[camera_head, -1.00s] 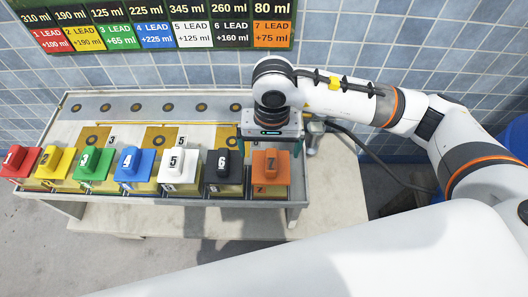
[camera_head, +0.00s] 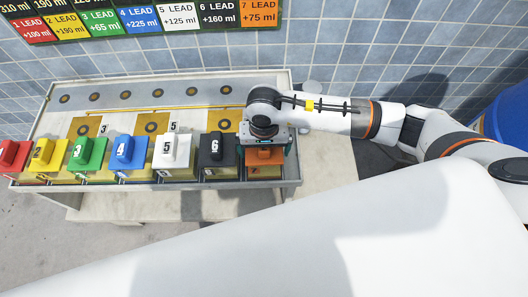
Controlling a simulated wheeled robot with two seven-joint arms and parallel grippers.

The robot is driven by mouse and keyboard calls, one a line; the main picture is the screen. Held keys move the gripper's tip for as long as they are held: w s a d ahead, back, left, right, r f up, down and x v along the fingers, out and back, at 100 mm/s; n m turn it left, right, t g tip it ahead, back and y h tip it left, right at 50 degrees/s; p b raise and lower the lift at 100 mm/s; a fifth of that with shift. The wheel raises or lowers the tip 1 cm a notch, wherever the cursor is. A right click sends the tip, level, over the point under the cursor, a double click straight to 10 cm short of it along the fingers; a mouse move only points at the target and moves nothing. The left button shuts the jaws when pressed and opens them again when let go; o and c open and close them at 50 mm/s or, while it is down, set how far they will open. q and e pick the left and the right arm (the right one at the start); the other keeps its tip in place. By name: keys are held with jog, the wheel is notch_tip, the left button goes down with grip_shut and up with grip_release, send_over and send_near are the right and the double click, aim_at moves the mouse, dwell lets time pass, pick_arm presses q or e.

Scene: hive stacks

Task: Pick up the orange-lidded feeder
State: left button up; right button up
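The orange-lidded feeder (camera_head: 265,158), number 7, stands at the right end of a row of lidded feeders on the bench. My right gripper (camera_head: 266,150) points down directly over it. Its dark body hides the top of the orange lid, and its teal fingers are spread, one at the left and one at the right side of the lid. I cannot tell whether the fingers touch the lid. My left gripper is not in view.
The black-lidded feeder 6 (camera_head: 217,152) stands close on the left, with white 5 (camera_head: 172,152) and blue 4 (camera_head: 123,152) beyond. The bench (camera_head: 290,172) has a raised rim. A tiled wall is behind, and a blue barrel (camera_head: 508,118) stands at right.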

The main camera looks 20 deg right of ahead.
jog(key=shift+f, duration=0.2)
jog(key=c, duration=0.9)
jog(key=shift+r, duration=0.1)
notch_tip(320, 180, up, 10)
jog(key=shift+f, duration=0.1)
